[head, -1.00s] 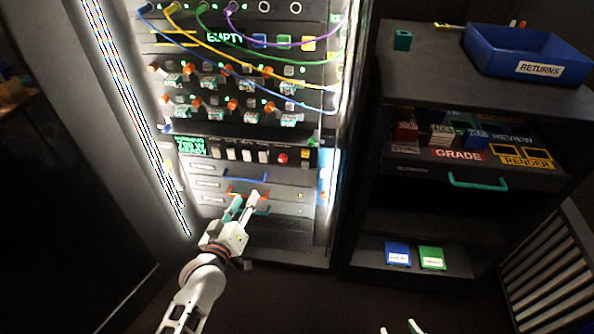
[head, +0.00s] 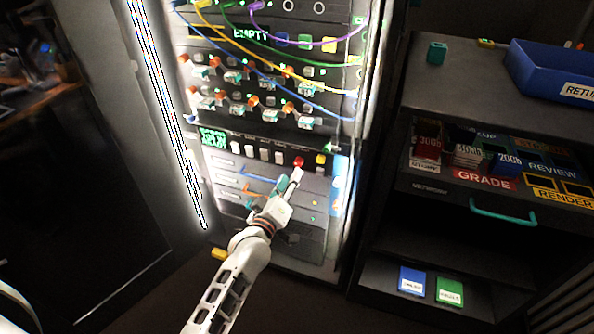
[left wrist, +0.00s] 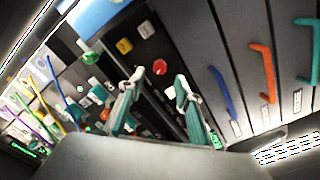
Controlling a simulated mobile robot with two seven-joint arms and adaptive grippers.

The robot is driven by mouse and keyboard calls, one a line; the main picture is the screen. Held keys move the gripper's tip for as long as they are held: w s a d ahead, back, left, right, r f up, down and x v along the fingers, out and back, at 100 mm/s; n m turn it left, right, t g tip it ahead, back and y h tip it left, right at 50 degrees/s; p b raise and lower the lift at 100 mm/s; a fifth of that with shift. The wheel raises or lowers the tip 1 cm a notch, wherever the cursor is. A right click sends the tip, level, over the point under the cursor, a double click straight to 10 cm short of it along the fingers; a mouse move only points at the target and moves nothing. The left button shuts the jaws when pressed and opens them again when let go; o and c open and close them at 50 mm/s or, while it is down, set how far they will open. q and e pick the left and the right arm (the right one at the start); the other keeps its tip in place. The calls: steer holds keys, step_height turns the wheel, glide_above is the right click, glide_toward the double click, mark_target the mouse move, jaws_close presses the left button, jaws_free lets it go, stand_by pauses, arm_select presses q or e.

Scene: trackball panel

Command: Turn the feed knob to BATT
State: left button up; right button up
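A black control panel row in the lit rack carries a red round knob (head: 298,162), a yellow control (head: 320,159) and several white switches (head: 249,150). I cannot read which is the feed knob, nor find the BATT mark. My left gripper (head: 289,179) is just below the red knob in the head view and hides part of the panel. The left wrist view shows its two fingers (left wrist: 158,84) apart and empty, with the red knob (left wrist: 160,67) beyond the gap between them. Contact is not visible. My right gripper is not in view.
Drawers with blue, orange and teal handles (left wrist: 264,70) lie below the panel row. Coloured cables (head: 270,65) hang across the upper rack. A dark shelf unit (head: 390,190) with a blue returns bin (head: 535,75) stands at the right.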

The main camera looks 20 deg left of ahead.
mark_target(297, 165)
arm_select(q)
steer(key=shift+w+d+f+b, duration=0.1)
steer(key=shift+w+b, duration=0.4)
steer(key=shift+w, duration=2)
jaws_close()
